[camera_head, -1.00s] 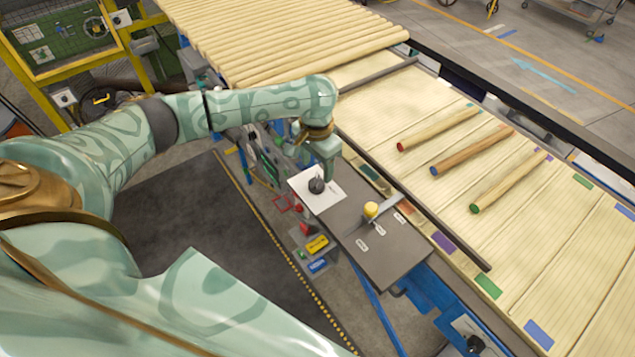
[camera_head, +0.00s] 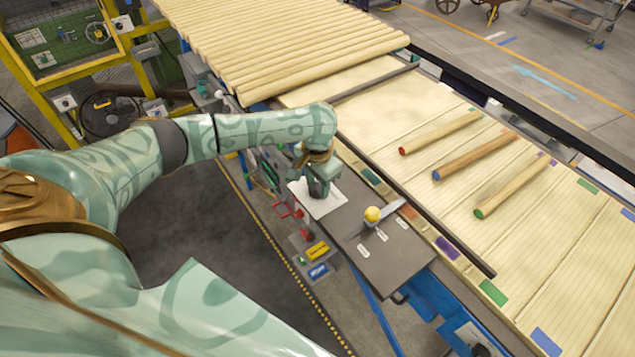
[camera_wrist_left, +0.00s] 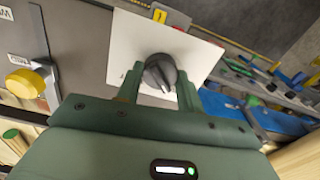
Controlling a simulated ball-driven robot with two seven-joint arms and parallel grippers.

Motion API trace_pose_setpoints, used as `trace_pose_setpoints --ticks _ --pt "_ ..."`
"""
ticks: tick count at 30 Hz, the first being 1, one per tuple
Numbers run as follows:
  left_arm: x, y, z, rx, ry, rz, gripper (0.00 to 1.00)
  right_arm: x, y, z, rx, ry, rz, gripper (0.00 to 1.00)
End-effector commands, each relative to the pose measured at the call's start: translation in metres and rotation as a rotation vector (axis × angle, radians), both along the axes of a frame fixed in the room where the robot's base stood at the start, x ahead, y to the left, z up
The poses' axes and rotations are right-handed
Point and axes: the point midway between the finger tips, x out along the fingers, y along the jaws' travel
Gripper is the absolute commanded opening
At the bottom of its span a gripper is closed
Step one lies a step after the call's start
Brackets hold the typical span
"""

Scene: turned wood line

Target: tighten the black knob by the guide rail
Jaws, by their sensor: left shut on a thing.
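The black knob (camera_wrist_left: 159,73) sits on a white square plate (camera_wrist_left: 204,52) in the left wrist view. In the head view the plate (camera_head: 327,207) lies on the grey bench panel, and the knob is mostly hidden under my gripper. My left gripper (camera_wrist_left: 158,88) points down at the knob. Its two green fingers stand on either side of the knob, shut on it. In the head view the left gripper (camera_head: 319,190) is over the plate. A dark guide rail (camera_head: 425,226) runs along the bench's edge. My right gripper does not show.
A yellow knob (camera_head: 372,214) on a metal lever stands on the grey panel (camera_head: 395,262), near white labels. Red, yellow and blue items lie at the panel's left. Turned rods (camera_head: 475,155) with coloured ends lie on the slatted table to the right.

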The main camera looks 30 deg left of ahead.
Motion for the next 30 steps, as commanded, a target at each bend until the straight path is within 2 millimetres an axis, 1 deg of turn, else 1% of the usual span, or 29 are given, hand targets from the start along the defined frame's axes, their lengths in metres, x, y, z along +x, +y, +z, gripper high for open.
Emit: trace_pose_setpoints --ticks 5,11,15,18,24,30 --pt "0.0 0.001 0.003 0.001 0.001 -0.022 0.14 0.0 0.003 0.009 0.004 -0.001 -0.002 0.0" --pt "-0.001 0.0 0.006 0.0 0.004 -0.114 0.14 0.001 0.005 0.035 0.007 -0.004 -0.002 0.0" --pt "-0.001 -0.001 0.007 -0.001 0.005 -0.221 0.14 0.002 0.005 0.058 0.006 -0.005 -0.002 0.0" --pt "-0.001 -0.001 0.006 -0.001 0.004 -0.31 0.14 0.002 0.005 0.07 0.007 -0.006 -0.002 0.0" --pt "-0.001 -0.001 0.003 -0.001 0.003 -0.501 0.14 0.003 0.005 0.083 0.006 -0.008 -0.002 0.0" --pt "-0.001 -0.001 0.002 -0.002 0.003 -0.691 0.14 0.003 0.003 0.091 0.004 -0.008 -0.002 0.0"
